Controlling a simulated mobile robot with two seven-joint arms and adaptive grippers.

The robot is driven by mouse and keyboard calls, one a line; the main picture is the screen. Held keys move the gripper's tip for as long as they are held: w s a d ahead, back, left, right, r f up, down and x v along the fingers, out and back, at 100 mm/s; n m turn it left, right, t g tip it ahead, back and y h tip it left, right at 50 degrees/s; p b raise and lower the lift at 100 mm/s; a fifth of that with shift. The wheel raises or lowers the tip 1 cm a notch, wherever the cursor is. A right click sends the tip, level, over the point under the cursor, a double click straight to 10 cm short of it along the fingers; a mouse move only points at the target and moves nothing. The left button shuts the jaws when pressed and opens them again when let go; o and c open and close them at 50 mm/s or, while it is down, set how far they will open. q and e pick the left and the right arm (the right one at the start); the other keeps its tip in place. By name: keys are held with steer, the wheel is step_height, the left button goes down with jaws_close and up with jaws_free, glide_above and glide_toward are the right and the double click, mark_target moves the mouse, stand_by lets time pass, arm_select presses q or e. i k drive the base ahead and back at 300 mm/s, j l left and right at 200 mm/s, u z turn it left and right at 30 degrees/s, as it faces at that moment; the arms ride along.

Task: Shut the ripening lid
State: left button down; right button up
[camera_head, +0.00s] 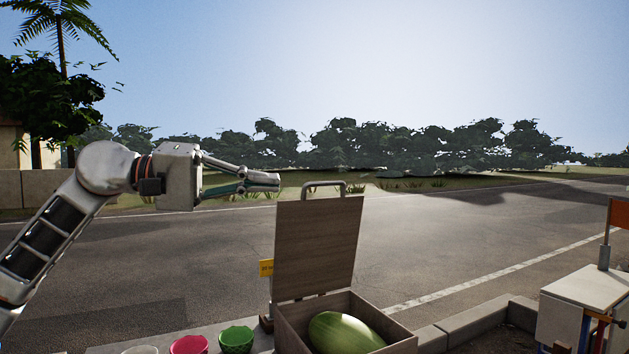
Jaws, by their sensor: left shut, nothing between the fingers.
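The ripening lid (318,247) is a wooden panel standing upright, hinged at the back of a wooden box (381,317). A metal handle (324,184) sits on the lid's top edge. The open box holds a large green melon-like fruit (344,333). My left gripper (278,182) is shut and empty. Its fingertips point right and appear just left of the handle, level with the lid's top; whether they touch the lid I cannot tell. My right gripper is not in view.
A white, a pink (189,345) and a green bowl (236,340) stand left of the box. A small yellow tag (266,268) shows beside the lid. A white box-like stand (583,291) with an orange panel is at the right. The air right of the lid is clear.

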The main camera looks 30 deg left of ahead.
mark_target(316, 242)
steer(key=i+j, duration=0.85)
steer(key=j, duration=0.1)
